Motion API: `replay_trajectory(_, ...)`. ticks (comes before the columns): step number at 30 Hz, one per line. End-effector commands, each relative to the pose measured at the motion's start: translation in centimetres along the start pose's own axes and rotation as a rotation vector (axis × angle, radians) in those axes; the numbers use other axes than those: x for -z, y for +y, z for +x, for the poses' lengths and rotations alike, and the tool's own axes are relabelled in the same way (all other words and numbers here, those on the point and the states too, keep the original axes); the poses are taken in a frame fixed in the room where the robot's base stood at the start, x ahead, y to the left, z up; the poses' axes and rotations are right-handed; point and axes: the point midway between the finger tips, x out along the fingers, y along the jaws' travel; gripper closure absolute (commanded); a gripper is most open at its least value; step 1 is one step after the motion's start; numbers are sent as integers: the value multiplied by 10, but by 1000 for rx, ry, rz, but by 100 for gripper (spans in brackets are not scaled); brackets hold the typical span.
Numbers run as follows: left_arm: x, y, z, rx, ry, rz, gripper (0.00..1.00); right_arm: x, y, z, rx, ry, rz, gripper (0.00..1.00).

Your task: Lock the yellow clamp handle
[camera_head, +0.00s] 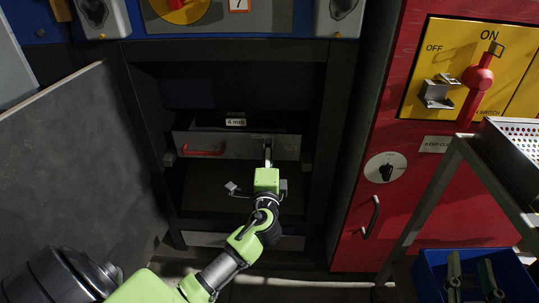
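I cannot make out a yellow clamp handle. A metal crossbar (240,146) spans the dark cabinet opening, with a red handle (203,152) on its left half and a "4 mm" label (236,122) above it.
A dark panel (75,165) stands at the left. On the right are a red cabinet (360,225), a yellow switch panel (425,60) with a red lever (477,80), a perforated metal tray (510,150) and a blue bin (430,270). The opening's lower left looks free.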

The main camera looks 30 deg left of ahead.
Motion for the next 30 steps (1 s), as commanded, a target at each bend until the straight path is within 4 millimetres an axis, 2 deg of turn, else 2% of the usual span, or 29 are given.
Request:
replay_trajectory(7, 1, 0, -1, 0, 2, 2, 40, -2, 1, 0, -1, -5, 0, 71)
replay_trajectory(11, 1, 1, -12, 0, 3, 1, 40, -2, 0, 0, -1, -5, 0, 71)
replay_trajectory(24, 0, 1, -99, -3, 1, 0, 40, -1, 0, 0, 0, -3, 0, 71)
replay_trajectory(30, 0, 1, -118, -1, 1, 1, 40, -1, 0, 0, 0, -3, 0, 71)
